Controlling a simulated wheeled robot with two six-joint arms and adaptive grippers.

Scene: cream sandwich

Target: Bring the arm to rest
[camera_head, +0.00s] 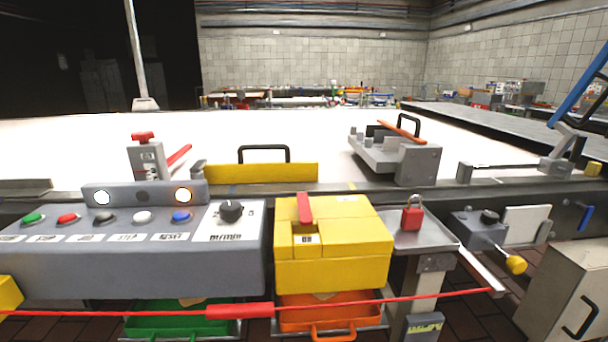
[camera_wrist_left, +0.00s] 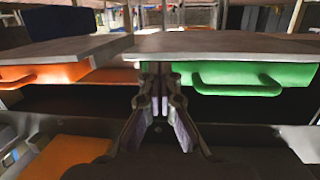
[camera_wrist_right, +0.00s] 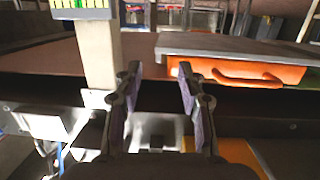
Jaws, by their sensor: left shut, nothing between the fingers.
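My left gripper (camera_wrist_left: 160,78) shows in the left wrist view with its fingers together and nothing held. It is in front of the drawers, level with the gap between the orange drawer (camera_wrist_left: 45,72) and the green drawer (camera_wrist_left: 240,76). My right gripper (camera_wrist_right: 159,70) shows in the right wrist view with its fingers apart and nothing between them. An orange drawer (camera_wrist_right: 235,70) is ahead of it to the right, and a pale post (camera_wrist_right: 100,55) is ahead to the left. Neither gripper nor arm shows in the head view.
A grey button panel (camera_head: 130,265), a yellow box (camera_head: 335,265) with a red lever, and a red padlock (camera_head: 412,219) line the bench front. A red cord (camera_head: 400,300) runs across below. A green tray (camera_head: 175,325) and an orange tray (camera_head: 330,318) sit underneath.

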